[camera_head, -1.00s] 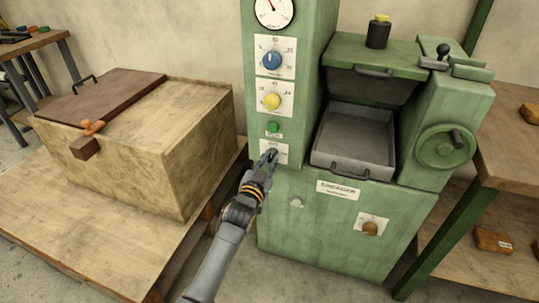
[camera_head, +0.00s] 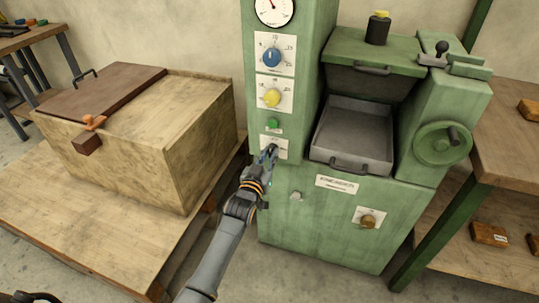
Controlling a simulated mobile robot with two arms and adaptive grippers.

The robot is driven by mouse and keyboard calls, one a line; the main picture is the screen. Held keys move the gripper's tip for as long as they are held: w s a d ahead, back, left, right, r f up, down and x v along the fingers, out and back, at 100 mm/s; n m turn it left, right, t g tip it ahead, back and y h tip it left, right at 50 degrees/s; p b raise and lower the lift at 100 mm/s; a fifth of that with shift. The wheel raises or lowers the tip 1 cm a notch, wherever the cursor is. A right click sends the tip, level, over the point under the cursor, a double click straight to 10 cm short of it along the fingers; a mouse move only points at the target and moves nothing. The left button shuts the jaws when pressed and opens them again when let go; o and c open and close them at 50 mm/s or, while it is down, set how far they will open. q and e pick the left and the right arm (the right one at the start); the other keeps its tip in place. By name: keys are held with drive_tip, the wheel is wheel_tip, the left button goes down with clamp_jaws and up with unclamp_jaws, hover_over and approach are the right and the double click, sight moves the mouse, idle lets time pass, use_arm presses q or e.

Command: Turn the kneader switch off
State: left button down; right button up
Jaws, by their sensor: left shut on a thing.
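The green kneader machine (camera_head: 300,225) stands in the middle, with a label plate (camera_head: 337,184) on its front. On its left column a small white switch plate (camera_head: 283,153) sits below a green button (camera_head: 272,124). My left gripper (camera_head: 270,154) is at this plate, its fingers shut on the small switch there. The fingers hide the switch, so its position cannot be read.
Above are a blue knob (camera_head: 271,57), a yellow knob (camera_head: 272,97) and a gauge (camera_head: 273,9). An open grey tray (camera_head: 352,135) and a handwheel (camera_head: 442,145) are on the right. A wooden chest (camera_head: 185,145) stands left; a shelf (camera_head: 510,165) is at right.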

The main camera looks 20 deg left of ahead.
use_arm(q)
drive_tip(key=c, duration=1.3)
unclamp_jaws()
drive_tip(key=s, duration=1.2)
drive_tip(key=shift+a, duration=0.2)
drive_tip(key=shift+f, duration=0.1)
